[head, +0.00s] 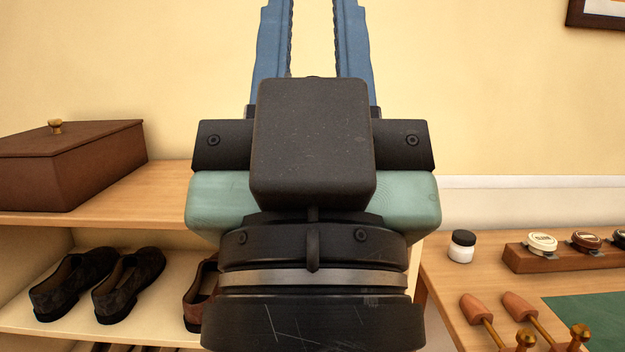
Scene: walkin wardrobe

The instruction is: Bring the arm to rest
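My gripper (312,38) fills the middle of the head view, close to the camera, with its blue fingers pointing up. The fingers are apart, and the yellow wall shows between them. Nothing is seen between the visible parts of the fingers. Their tips lie beyond the top edge of the picture. The dark wrist below hides part of the shelf unit and the table behind it.
At left, a shelf unit (165,190) bears a brown lidded box (75,165) and dark shoes (128,285). At right, a wooden table (450,285) holds a small jar (462,247), a rack of tins (545,262), shoe trees (477,308) and a green mat (595,315). A picture frame (597,14) hangs upper right.

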